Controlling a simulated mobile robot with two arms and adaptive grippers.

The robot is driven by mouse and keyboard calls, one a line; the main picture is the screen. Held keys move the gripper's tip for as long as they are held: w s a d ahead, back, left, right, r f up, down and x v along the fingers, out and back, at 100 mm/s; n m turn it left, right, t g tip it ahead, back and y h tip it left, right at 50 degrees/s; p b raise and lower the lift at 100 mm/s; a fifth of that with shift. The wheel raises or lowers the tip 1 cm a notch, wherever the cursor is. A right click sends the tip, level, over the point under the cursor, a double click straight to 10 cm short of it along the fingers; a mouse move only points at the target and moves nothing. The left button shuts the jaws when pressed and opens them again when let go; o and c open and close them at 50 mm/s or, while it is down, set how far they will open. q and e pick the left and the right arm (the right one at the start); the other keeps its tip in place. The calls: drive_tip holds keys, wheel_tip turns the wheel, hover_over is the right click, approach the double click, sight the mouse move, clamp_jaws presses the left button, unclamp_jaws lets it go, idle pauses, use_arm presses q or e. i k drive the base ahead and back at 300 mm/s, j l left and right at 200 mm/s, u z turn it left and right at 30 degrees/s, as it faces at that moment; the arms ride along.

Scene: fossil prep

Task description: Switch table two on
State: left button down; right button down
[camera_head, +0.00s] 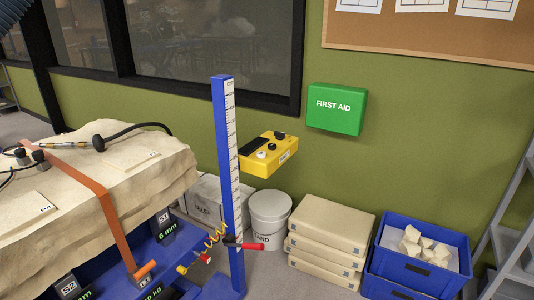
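A yellow control box (268,154) with dark knobs, a pale button and a dark strip on its top sits just behind and to the right of a blue post (225,180) with a white scale. Its small front label is too small to read. A blue stand or table (165,255) carries a large sand-coloured block (150,180) with an orange strap over it. No "table two" marking is legible. The box's on or off state cannot be told. Neither of my grippers is in view.
A red-handled part (240,245) and a yellow coil (215,237) hang near the post. A white sand bucket (269,215), stacked beige cases (330,225) and blue crates (395,285) stand along the green wall. A green first aid box (337,109) hangs above. A grey ladder-like frame (510,240) is at right.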

sight(279, 136)
drive_tip(key=i+z, duration=0.1)
drive_tip(key=i, duration=0.5)
drive_tip(key=i+j, duration=0.2)
drive_tip(key=i, duration=0.45)
drive_tip(key=l+z, duration=0.05)
